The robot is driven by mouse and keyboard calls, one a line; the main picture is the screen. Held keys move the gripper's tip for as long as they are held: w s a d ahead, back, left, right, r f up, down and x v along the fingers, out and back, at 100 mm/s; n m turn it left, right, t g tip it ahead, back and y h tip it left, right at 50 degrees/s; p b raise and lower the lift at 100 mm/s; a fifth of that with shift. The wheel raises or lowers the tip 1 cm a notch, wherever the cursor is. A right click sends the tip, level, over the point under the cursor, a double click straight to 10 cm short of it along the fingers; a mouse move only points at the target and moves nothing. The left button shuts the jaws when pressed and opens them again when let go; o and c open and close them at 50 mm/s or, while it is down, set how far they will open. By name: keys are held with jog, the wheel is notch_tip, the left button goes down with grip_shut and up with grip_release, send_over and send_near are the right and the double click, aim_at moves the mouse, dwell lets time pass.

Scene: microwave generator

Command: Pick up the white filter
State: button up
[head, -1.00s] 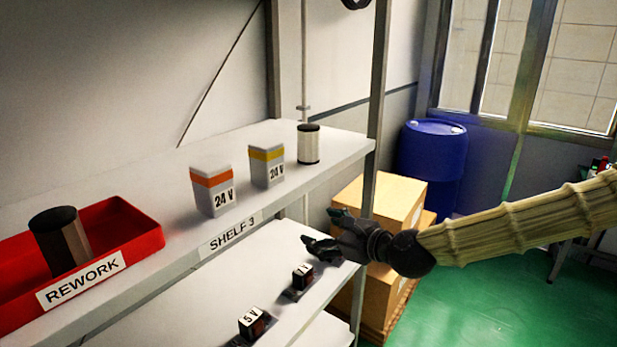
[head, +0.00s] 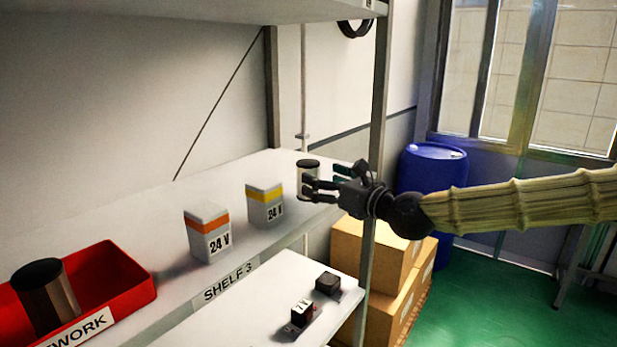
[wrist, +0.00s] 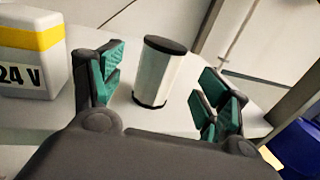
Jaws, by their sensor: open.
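The white filter (head: 306,178) is a small upright white cylinder with a black top and a dark bottom rim. It stands on the upper shelf (head: 150,205) near its right end. My gripper (head: 325,180) is at shelf height to the right of it, with the fingers reaching toward it and partly hiding it in the head view. In the wrist view the filter (wrist: 158,72) stands a little ahead, between the two green-padded fingers of my gripper (wrist: 162,92). The fingers are open with gaps on both sides, and I see no contact.
A yellow-banded 24 V box (head: 265,203) stands left of the filter, then an orange-banded one (head: 208,234). A red rework bin (head: 125,288) holds a dark cylinder (head: 46,298). A shelf post (head: 378,110) rises close behind my gripper. Small blocks (head: 328,282) sit below.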

aim_at(316, 173)
jog(key=shift+w+a+r+p, duration=0.3)
jog(key=shift+w+a+p, duration=0.1)
jog(key=shift+p, duration=0.15)
jog(key=p+x, duration=0.2)
jog(key=shift+w+a+r, duration=0.1)
jog(key=shift+w+a, duration=0.1)
jog(key=shift+w, duration=0.15)
jog(key=shift+w+a, duration=0.45)
jog(key=shift+w, duration=0.1)
jog(key=c, duration=1.2)
